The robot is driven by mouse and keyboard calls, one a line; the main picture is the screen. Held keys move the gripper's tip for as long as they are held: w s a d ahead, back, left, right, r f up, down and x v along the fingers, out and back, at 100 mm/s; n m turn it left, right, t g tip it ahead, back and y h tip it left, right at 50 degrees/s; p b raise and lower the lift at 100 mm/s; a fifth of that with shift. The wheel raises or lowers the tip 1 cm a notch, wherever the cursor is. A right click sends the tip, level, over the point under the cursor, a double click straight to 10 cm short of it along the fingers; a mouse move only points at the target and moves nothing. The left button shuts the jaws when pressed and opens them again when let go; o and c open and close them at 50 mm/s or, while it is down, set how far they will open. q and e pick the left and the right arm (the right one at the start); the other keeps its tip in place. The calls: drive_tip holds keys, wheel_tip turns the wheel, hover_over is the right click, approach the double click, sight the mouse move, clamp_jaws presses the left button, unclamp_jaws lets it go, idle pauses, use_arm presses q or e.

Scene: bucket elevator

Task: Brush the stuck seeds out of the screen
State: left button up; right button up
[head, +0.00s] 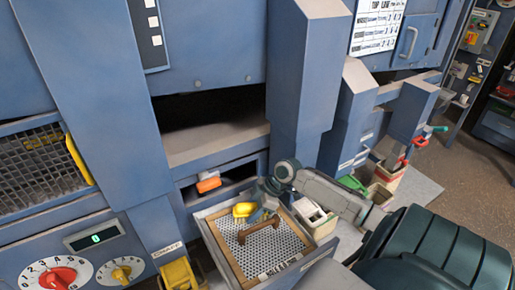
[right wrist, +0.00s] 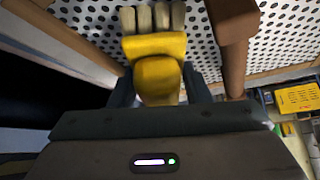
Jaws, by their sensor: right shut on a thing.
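The screen (head: 278,247) is a pale perforated sheet in a wooden frame, lying in an open grey drawer. Its holes also show in the right wrist view (right wrist: 85,40). A brown wooden handle (head: 259,229) stands across it. My right gripper (head: 258,213) is over the far part of the screen, shut on a yellow brush (right wrist: 158,65). The brush's pale bristles (right wrist: 152,17) point at the perforated sheet; I cannot tell whether they touch it. Individual stuck seeds are too small to make out. My left gripper is not in view.
The drawer (head: 213,244) sits below a blue machine with a dark opening. An orange handle (head: 208,183) is just behind it. Bins (head: 386,181) stand on the floor to the right.

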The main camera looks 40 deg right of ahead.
sight(242, 214)
drive_tip(key=shift+w+a+r, duration=0.1)
drive_tip(key=shift+w+a, duration=0.15)
drive_tip(key=shift+a, duration=0.6)
drive_tip(key=shift+w+a+r, duration=0.1)
drive_tip(key=shift+w+a, duration=0.1)
drive_tip(key=shift+a, duration=0.65)
drive_tip(key=shift+w+a, duration=0.15)
drive_tip(key=shift+a, duration=0.7)
drive_tip(key=shift+w+a, duration=0.1)
drive_tip(key=shift+a, duration=0.7)
drive_tip(key=shift+w+a+r, duration=0.1)
drive_tip(key=shift+w+a, duration=0.1)
drive_tip(key=shift+a, duration=0.55)
drive_tip(key=shift+w+a, duration=0.15)
drive_tip(key=shift+a, duration=0.55)
drive_tip(key=shift+d, duration=0.1)
